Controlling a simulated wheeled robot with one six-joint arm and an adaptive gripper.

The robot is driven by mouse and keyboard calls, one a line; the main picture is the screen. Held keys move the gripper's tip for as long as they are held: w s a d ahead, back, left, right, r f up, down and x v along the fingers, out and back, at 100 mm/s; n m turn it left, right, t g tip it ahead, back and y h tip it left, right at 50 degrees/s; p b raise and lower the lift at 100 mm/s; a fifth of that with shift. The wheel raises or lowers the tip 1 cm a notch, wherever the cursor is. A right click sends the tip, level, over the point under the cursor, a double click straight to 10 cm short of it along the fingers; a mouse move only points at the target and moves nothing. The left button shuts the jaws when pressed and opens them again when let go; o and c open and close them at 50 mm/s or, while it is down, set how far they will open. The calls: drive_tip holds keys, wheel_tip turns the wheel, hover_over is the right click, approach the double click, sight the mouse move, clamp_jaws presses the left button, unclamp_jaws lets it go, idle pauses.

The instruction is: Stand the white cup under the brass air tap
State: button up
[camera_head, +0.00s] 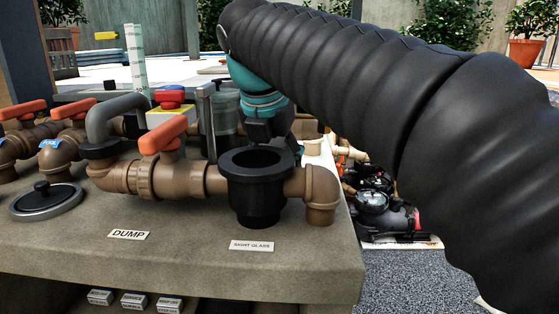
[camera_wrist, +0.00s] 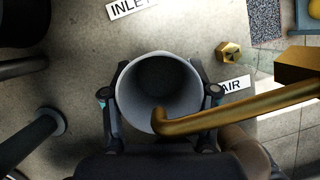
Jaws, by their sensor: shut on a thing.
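The white cup (camera_wrist: 126,92) is in the middle of the wrist view, seen from above with its mouth open toward the camera. My gripper (camera_wrist: 160,95) is shut on it, with one finger on each side. The brass air tap (camera_wrist: 240,108) reaches in from the right, and its bent spout end overlaps the near part of the cup's mouth. The gap in height between spout and cup cannot be told. In the head view my gripper (camera_head: 271,130) is behind the black sight-glass pot, and its fingers are mostly hidden.
An AIR label (camera_wrist: 234,88) and a brass hex fitting (camera_wrist: 229,52) lie right of the cup; an INLET label (camera_wrist: 130,7) is above it. The black pot (camera_head: 255,190) and brown pipes with orange handles (camera_head: 163,136) stand in front.

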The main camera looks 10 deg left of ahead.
drive_tip(key=o, duration=1)
drive_tip(key=shift+f, duration=0.1)
drive_tip(key=p+v, duration=0.1)
drive_tip(key=v, duration=1.1)
drive_tip(key=shift+p, duration=0.3)
